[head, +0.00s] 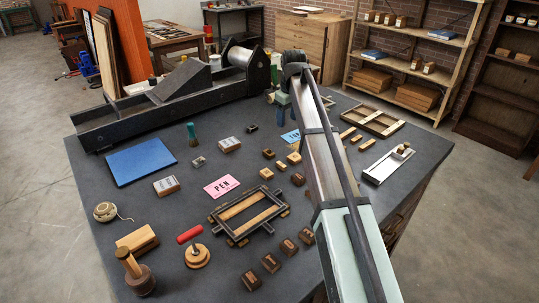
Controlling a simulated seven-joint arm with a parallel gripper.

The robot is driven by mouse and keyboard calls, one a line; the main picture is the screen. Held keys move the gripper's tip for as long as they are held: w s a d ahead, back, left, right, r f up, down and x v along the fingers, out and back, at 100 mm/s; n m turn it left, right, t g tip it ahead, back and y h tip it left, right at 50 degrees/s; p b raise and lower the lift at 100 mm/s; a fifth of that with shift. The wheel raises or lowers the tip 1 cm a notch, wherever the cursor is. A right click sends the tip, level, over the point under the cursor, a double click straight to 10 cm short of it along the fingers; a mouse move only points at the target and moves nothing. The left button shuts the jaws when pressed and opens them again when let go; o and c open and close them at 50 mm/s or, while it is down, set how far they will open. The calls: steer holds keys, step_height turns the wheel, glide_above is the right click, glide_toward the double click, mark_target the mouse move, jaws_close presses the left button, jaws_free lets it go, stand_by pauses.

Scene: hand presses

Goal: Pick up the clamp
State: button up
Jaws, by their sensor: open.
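No thing can be told for certain as the clamp. A small grey metal piece (198,162) lies left of the tabletop's middle, and a small dark piece (252,128) lies further back; both are too small to name surely. My arm reaches from the lower right to the far side of the table, and its end bends down there. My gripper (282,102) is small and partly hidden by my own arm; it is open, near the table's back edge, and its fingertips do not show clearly. I see nothing held in it.
A large black press (170,95) with a pale roller fills the back left. A dark metal frame (222,222) lies mid-table, near a pink card (221,187) and several wooden blocks (270,262). A blue pad (140,160) lies left. A wooden tray (373,119) stands at the right.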

step_height(320, 180, up, 2)
steer(key=g, duration=0.1)
glide_above(269, 154)
steer(key=shift+h, duration=0.3)
steer(key=f, duration=0.6)
steer(key=shift+a+f, duration=0.25)
steer(key=shift+f, duration=0.15)
steer(key=shift+w+d+f, duration=0.1)
steer(key=shift+w+f, duration=0.05)
steer(key=shift+f, duration=1.5)
steer(key=shift+w+d+f, duration=0.1)
steer(key=shift+w+f, duration=0.05)
steer(key=shift+f, duration=1.5)
steer(key=shift+c, duration=0.4)
jaws_close()
